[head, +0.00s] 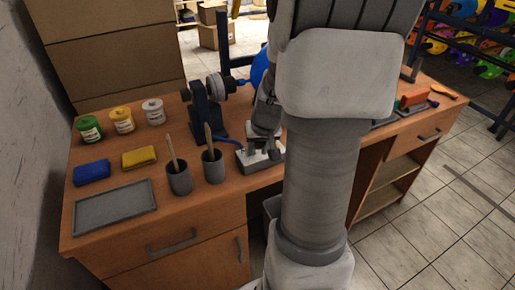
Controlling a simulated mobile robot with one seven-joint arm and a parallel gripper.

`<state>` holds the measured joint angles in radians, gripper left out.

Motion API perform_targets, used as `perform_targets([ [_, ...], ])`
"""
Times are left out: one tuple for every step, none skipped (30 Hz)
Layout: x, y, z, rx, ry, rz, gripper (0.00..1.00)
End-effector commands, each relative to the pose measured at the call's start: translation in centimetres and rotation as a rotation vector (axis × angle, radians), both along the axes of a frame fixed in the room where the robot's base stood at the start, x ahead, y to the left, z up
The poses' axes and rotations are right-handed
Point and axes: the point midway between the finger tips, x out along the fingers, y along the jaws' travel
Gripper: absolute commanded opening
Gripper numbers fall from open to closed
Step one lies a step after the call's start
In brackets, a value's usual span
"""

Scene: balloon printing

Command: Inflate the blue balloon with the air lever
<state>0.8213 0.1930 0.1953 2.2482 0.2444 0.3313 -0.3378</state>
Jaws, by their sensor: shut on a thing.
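The blue balloon (259,68) shows as a rounded blue edge behind my arm, by the dark stand (206,108) with a round metal part. My arm hides most of the balloon, so its full size cannot be seen. The air lever's grey-white base (248,161) sits near the desk's front edge, right of the brush cups. My gripper (259,143) is over this base, pointing down, and is shut on the lever. The fingertips and the lever are small and partly hidden by the gripper's own body.
On the wooden desk (215,205) stand green (90,129), yellow (122,120) and white (153,112) jars, blue (92,172) and yellow (139,157) blocks, two cups with brushes (179,179) (213,166) and a grey tray (115,208). An orange-red item (413,99) lies at right.

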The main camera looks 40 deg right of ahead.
Motion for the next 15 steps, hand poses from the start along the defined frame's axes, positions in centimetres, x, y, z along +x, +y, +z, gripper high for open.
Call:
perform_targets([
  [-0.01, 0.0, 0.0, 0.0, 0.0, 0.0, 0.0],
  [-0.01, 0.0, 0.0, 0.0, 0.0, 0.0, 0.0],
  [-0.01, 0.0, 0.0, 0.0, 0.0, 0.0, 0.0],
  [-0.01, 0.0, 0.0, 0.0, 0.0, 0.0, 0.0],
  [-0.01, 0.0, 0.0, 0.0, 0.0, 0.0, 0.0],
  [-0.01, -0.01, 0.02, 0.0, 0.001, 0.0, 0.0],
  [0.0, 0.0, 0.03, 0.0, 0.001, 0.0, 0.0],
  [0.01, 0.0, 0.07, 0.001, 0.003, 0.0, 0.0],
  [0.04, 0.01, 0.13, 0.001, 0.005, 0.001, 0.0],
  [0.09, 0.03, 0.19, 0.002, 0.008, 0.002, 0.0],
  [0.12, 0.05, 0.27, 0.003, 0.012, 0.003, 0.0],
  [0.18, 0.03, 0.37, 0.004, 0.018, 0.003, 0.0],
  [0.2, 0.0, 0.45, 0.006, 0.025, 0.002, 0.0],
  [0.24, 0.01, 0.52, 0.008, 0.033, 0.003, 0.0],
  [0.32, 0.06, 0.65, 0.011, 0.045, 0.005, 0.0],
])
